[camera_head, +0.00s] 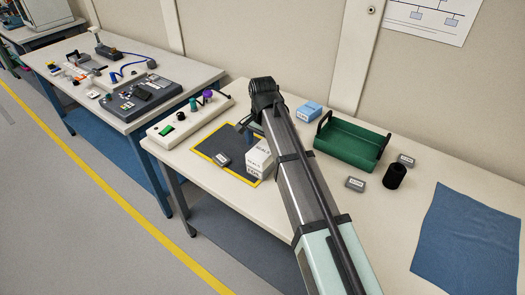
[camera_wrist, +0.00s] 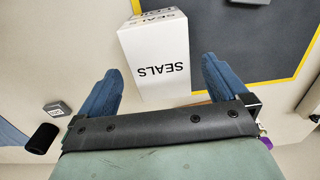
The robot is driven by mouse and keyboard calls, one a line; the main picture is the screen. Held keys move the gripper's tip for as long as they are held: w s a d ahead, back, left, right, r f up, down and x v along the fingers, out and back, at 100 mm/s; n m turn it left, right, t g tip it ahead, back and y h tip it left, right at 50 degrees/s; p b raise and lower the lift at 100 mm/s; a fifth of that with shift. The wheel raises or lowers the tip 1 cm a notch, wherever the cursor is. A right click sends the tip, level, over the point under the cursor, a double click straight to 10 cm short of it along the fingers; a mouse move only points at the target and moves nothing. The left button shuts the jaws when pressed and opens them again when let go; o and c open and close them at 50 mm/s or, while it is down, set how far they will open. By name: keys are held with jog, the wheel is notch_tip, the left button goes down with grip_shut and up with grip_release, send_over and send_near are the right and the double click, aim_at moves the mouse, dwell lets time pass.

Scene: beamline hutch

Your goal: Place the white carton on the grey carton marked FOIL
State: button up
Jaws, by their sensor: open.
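The white carton (camera_head: 259,158) stands on the near right part of the dark mat, close to my arm. In the wrist view the white carton (camera_wrist: 160,60) shows a face marked SEALS, upside down. My gripper (camera_wrist: 162,68) is open, with one blue finger on each side of the carton's near end; contact cannot be told. In the head view my gripper is mostly hidden by my arm. A small grey carton (camera_head: 223,159) lies on the mat left of the white one. Two more grey cartons (camera_head: 355,184) and (camera_head: 406,160) lie at the right. Their labels are too small to read.
The mat (camera_head: 205,147) has a yellow border. A green tray (camera_head: 345,147), a blue carton (camera_head: 310,111), a black cylinder (camera_head: 394,176) and a blue cloth (camera_head: 470,240) are to the right. A control box (camera_head: 160,135) with knobs stands at the left edge.

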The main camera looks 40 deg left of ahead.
aim_at(262, 150)
notch_tip(262, 150, up, 8)
jog(key=shift+r, duration=0.2)
dwell(0.6)
